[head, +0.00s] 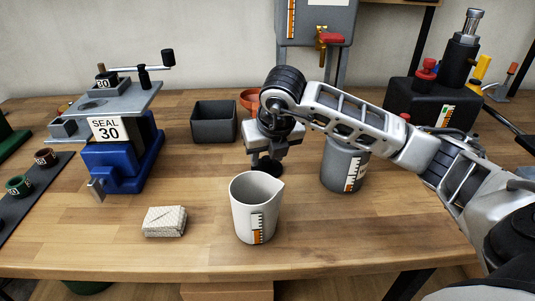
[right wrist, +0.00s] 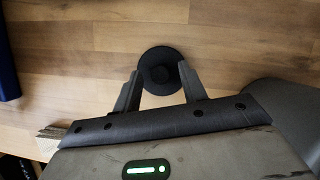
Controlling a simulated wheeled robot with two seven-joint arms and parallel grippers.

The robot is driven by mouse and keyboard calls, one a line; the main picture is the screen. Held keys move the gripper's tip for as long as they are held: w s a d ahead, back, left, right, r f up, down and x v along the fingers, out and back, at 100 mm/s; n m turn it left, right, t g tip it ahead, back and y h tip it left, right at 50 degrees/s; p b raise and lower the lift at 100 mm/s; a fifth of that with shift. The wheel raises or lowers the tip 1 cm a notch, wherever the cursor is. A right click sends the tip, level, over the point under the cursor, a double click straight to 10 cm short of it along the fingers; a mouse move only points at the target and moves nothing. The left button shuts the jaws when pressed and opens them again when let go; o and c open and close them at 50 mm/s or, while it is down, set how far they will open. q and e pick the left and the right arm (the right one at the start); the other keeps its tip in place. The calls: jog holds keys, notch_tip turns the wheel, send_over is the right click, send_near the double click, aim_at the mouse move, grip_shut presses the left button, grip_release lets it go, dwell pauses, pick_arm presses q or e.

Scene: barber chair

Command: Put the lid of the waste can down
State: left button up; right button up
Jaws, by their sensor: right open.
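The lid, a dark round disc with a small knob, lies on the wooden table and shows in the right wrist view (right wrist: 160,56). In the head view, the lid (head: 267,171) is mostly hidden below my right gripper (head: 264,160). My right gripper is open and points down, its two fingertips apart on either side of the lid's near part; contact cannot be told. A grey cylinder with a gauge label, which looks like the waste can (head: 343,168), stands to the right of the lid. My forearm hides its top. My left gripper is not in view.
A pale grey beaker (head: 254,208) stands in front of the lid, and a wrapped block (head: 164,221) lies left of it. A dark square bin (head: 214,122) is behind. A blue sealing press (head: 120,165) stands left. Bare table lies between press and lid.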

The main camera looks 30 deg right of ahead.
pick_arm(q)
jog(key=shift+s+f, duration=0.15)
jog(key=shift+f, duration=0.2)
pick_arm(e)
jog(key=v, duration=1.1)
jog(key=shift+s+r, duration=0.2)
jog(key=shift+r, duration=0.1)
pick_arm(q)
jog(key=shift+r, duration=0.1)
pick_arm(e)
jog(key=shift+a, duration=0.1)
